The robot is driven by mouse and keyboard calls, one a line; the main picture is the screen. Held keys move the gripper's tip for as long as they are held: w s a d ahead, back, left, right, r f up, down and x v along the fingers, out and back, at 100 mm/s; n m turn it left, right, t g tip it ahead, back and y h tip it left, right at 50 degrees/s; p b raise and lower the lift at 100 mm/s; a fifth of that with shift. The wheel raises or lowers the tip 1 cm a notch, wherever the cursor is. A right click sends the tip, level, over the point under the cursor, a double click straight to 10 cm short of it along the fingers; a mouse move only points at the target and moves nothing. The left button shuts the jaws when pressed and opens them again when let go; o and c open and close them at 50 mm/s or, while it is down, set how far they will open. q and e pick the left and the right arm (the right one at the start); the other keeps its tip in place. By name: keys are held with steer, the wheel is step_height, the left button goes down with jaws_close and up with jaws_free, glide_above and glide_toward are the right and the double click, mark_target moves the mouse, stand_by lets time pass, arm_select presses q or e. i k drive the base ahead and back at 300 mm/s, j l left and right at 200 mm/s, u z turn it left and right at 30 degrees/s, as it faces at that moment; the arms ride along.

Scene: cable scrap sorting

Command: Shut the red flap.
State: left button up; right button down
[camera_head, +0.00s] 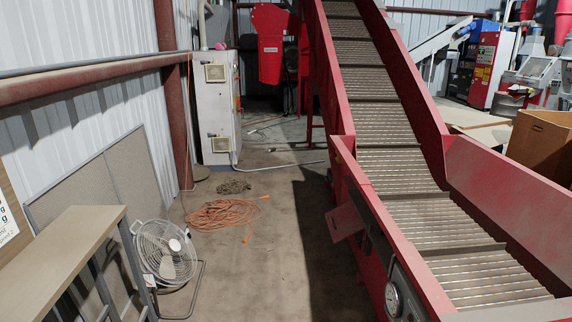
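A small dark red flap (345,222) stands out from the left side wall of the red conveyor (372,205), right of the picture's middle. It is swung outward, apart from the wall along its outer edge. Its hinge is too small to make out clearly. Neither my left nor my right gripper shows in the head view.
A round gauge (393,300) sits on the conveyor's side below the flap. An orange cable coil (222,213) lies on the floor. A fan (166,252) and a bench (70,250) stand at left. Floor between fan and conveyor is clear. A cardboard box (543,143) stands at right.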

mark_target(342, 220)
steer(key=i+z, duration=0.15)
steer(key=i, duration=0.8)
steer(key=i+j+z, duration=0.15)
steer(key=i, duration=0.8)
